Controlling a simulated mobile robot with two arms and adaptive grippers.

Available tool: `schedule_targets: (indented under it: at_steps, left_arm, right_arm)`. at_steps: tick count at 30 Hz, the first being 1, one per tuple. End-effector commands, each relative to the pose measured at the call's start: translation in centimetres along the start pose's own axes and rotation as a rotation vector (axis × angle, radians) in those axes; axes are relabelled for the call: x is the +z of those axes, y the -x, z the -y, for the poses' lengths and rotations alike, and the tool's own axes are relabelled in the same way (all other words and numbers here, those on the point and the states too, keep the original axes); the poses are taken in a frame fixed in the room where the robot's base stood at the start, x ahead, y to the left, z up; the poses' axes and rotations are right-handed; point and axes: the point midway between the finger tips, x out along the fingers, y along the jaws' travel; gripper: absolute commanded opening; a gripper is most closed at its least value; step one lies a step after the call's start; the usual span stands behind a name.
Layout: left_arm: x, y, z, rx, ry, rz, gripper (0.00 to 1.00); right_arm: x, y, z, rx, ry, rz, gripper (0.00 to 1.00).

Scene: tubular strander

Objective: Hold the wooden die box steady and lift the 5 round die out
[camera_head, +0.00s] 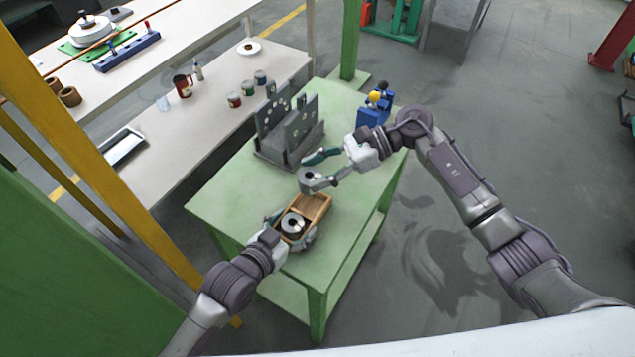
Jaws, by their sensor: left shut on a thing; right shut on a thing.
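The wooden die box (318,211) is a small open tray near the front corner of the green table. One round grey die (293,223) with a dark centre hole lies in its nearer part; the far part looks empty. My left gripper (292,232) is shut on the box, its fingers on either side of the near end. My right gripper (316,170) is above and beyond the box, shut on another round grey die (309,175), apart from the box. No number can be read on either die. The fingers partly hide the held die.
A grey die stand with upright perforated plates (290,130) is on the green table (222,200), behind my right gripper. A blue holder with a yellow-topped item (372,112) stands at the far right. Cans (247,87) and a red mug (183,86) are on the white bench.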

Motion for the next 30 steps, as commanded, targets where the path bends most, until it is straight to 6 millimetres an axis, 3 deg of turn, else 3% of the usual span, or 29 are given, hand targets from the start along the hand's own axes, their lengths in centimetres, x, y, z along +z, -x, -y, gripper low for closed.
schedule_targets:
  at_steps: [3,11,12,16,26,30]
  left_arm:
    - [0.3,0.0,0.0,0.000,0.000,0.008,0.39]
    - [0.4,0.0,0.0,0.000,0.000,0.008,0.39]
    - [0.4,0.0,0.0,0.001,0.000,0.008,0.81]
    - [0.3,0.0,0.0,0.001,0.000,0.007,1.00]
    - [0.1,0.1,0.0,0.000,0.000,0.003,1.00]
    - [0.1,1.2,0.0,0.000,0.000,0.003,1.00]
  right_arm:
    - [1.0,0.4,0.1,-0.002,0.004,0.001,0.00]
    - [1.2,0.5,0.1,-0.002,0.001,0.002,0.00]
    - [1.2,0.5,0.1,-0.002,0.001,0.002,0.00]
    - [1.2,0.5,0.1,-0.002,0.001,0.002,0.00]
    - [1.2,0.5,0.1,-0.002,0.002,0.003,0.00]
    - [1.2,0.5,0.1,-0.002,0.002,0.003,0.00]
